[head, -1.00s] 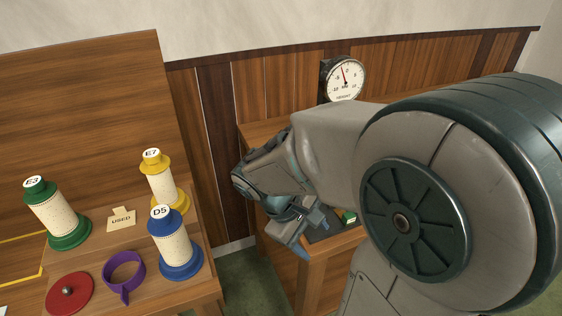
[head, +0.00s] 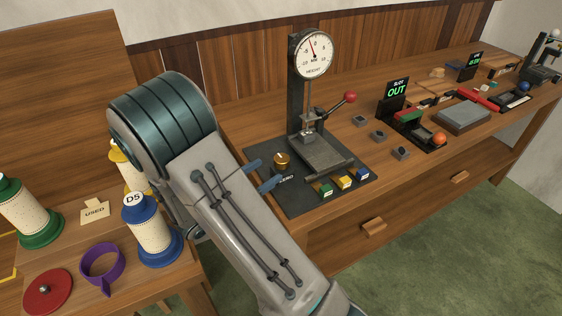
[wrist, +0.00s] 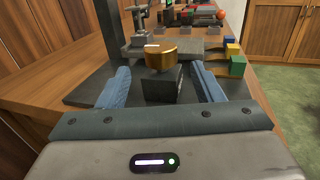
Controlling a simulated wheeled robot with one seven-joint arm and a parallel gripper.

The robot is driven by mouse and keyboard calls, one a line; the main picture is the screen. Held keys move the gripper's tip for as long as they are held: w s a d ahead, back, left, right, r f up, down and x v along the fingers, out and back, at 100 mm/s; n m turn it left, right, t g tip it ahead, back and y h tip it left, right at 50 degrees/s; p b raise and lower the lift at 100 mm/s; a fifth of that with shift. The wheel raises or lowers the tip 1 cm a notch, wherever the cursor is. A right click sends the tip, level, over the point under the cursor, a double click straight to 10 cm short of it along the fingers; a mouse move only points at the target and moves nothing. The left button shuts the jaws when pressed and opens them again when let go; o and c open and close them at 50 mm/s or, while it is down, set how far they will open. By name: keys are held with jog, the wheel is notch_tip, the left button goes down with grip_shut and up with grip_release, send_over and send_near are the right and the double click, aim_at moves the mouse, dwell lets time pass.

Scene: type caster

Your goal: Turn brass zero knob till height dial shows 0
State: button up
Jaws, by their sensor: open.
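The brass zero knob (head: 282,161) sits on a dark block at the left side of the height gauge's base plate, by a ZERO label. In the wrist view the knob (wrist: 160,56) stands upright between and just beyond my two blue fingers. My gripper (head: 257,174) is open, with one finger on either side of the knob's block (wrist: 162,84); contact cannot be told. The height dial (head: 314,54) tops the gauge column (head: 296,92). Its red needle points up, slightly left of the top, at about the 0 mark; the exact reading is too small to tell.
A red-knobbed lever (head: 350,97) projects right from the gauge. Green (head: 326,191), yellow (head: 345,182) and blue (head: 362,174) blocks lie along the base plate's front. Labelled spools stand on the left table.

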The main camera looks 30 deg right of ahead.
aim_at(276, 165)
jog(key=x, duration=0.6)
jog(key=shift+w+d+p, duration=0.1)
jog(key=shift+d+p, duration=0.2)
jog(key=shift+d, duration=0.1)
jog(key=c, duration=1)
